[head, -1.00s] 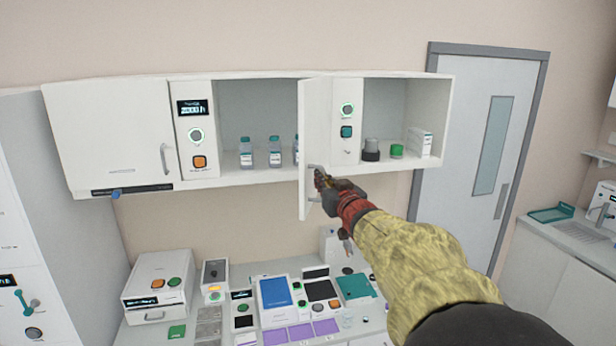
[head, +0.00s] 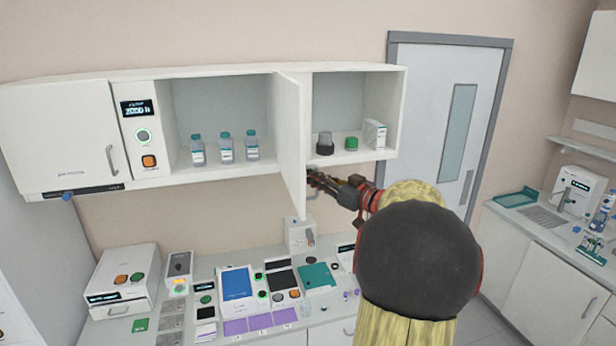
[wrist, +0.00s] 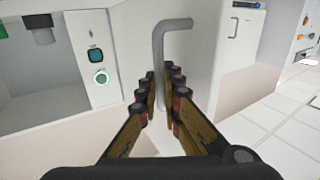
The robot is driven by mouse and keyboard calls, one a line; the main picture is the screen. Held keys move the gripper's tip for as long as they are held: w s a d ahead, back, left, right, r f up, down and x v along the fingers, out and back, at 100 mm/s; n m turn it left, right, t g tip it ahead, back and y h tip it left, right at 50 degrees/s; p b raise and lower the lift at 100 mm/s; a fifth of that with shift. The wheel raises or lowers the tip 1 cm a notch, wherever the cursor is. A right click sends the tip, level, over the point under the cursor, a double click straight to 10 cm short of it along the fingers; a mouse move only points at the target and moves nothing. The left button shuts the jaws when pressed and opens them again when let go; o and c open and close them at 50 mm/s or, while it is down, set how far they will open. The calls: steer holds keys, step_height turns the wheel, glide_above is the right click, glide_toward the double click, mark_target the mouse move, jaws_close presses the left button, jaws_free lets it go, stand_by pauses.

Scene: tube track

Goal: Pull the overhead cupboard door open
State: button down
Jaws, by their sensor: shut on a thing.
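The overhead cupboard door (head: 288,145) is a white panel standing open, sticking out from the cupboard (head: 75,130) into the room. The compartment behind it is exposed, with small teal-capped bottles (head: 225,148) on its floor. My gripper (head: 316,182) is at the door's lower right side. In the wrist view the grey bar handle (wrist: 159,60) runs down between my fingers (wrist: 163,92), which are closed around its lower part. The door face (wrist: 200,50) lies right of the handle. In the head view the handle is mostly hidden by my gripper.
A control panel with lit buttons (wrist: 98,75) stands left of the handle in the wrist view. The right open compartment holds a green-topped jar (head: 351,144) and a white box (head: 375,134). Below is a crowded counter (head: 210,268). A grey-framed room door (head: 450,120) stands at right.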

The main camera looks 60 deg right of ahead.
steer(key=shift+s+d, duration=0.1)
steer(key=shift+d, duration=0.05)
steer(key=c, duration=2)
jaws_free()
steer(key=shift+s, duration=0.1)
steer(key=s+a, duration=0.2)
steer(key=s, duration=0.9)
steer(key=shift+s, duration=0.35)
